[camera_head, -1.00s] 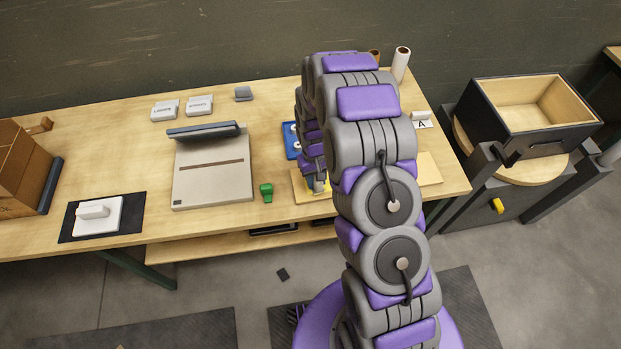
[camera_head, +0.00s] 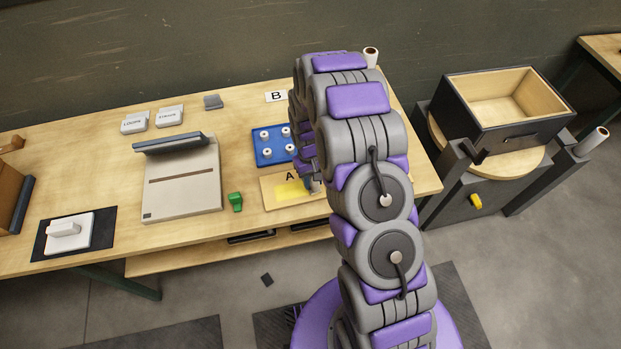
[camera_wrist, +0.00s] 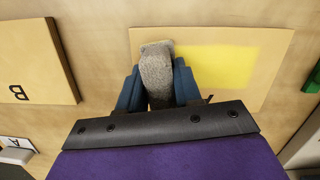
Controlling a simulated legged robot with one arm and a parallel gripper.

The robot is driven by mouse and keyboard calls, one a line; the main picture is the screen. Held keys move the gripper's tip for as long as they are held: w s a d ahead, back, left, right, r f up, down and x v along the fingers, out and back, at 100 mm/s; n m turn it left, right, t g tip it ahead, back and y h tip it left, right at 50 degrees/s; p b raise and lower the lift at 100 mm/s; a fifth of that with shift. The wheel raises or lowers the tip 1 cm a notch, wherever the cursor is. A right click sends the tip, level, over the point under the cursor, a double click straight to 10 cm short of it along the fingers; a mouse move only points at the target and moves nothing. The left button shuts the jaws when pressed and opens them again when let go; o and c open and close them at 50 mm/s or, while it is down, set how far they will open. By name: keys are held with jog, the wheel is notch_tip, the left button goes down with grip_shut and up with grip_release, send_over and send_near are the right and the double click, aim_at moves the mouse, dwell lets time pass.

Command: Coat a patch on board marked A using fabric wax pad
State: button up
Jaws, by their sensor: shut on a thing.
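The board marked A (camera_head: 269,198) lies near the table's front edge, partly behind my arm. It carries a yellow patch (camera_head: 291,191), which also shows in the wrist view (camera_wrist: 215,65). My gripper (camera_head: 313,184) is at the patch's right end in the head view. In the wrist view my gripper (camera_wrist: 157,92) is shut on the grey fabric wax pad (camera_wrist: 157,65). The pad is over the board at the patch's left end there; I cannot tell whether it touches. The pad cannot be made out in the head view.
A blue tray (camera_head: 259,157) with white pegs lies behind the board. A green object (camera_head: 235,202) and a grey-beige machine (camera_head: 183,188) stand to its left. Another board, marked B (camera_wrist: 45,75), shows in the wrist view. An open box (camera_head: 458,110) stands off the table at right.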

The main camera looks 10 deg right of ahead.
jog(key=shift+d+r, duration=0.1)
jog(key=shift+r, duration=0.05)
jog(key=r, duration=0.2)
jog(key=a+r+p, duration=0.1)
jog(key=r, duration=0.1)
jog(key=shift+a+r, duration=0.15)
jog(key=shift+r, duration=0.15)
jog(key=shift+d+r+p, duration=0.3)
jog(key=shift+d+r, duration=0.05)
jog(key=shift+r, duration=0.45)
jog(key=shift+d+r+p, duration=0.3)
jog(key=shift+d+r, duration=0.05)
jog(key=shift+r, duration=0.4)
jog(key=shift+a, duration=0.6)
jog(key=shift+d, duration=0.1)
